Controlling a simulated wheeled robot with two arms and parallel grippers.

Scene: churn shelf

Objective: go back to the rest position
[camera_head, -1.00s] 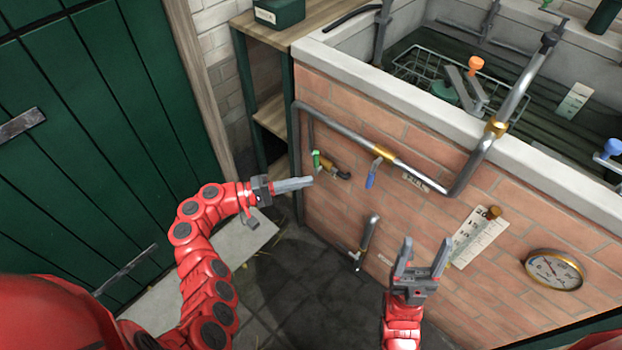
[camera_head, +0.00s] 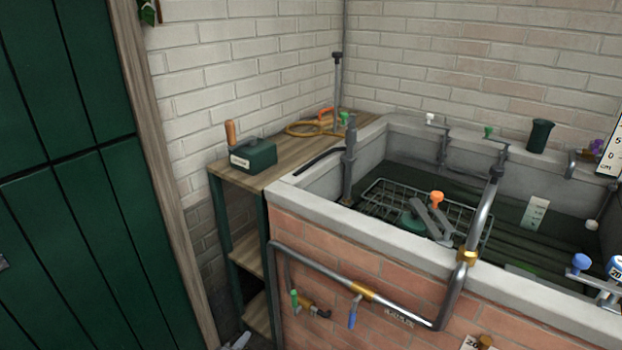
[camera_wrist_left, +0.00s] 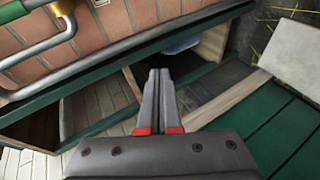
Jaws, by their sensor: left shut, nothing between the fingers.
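My left gripper (camera_head: 238,342) shows only as a small grey tip at the bottom edge of the head view, in front of the wooden shelf unit. In the left wrist view its two grey fingers (camera_wrist_left: 158,74) lie together, with nothing between them. My right gripper is out of view.
The brick basin (camera_head: 345,262) with a pipe (camera_head: 400,308) along its front stands at the right. The wooden shelf (camera_head: 225,174) beside it carries a dark green box (camera_head: 254,157). A green door (camera_head: 75,190) is at the left. The shelf's green frame (camera_wrist_left: 100,74) crosses the left wrist view.

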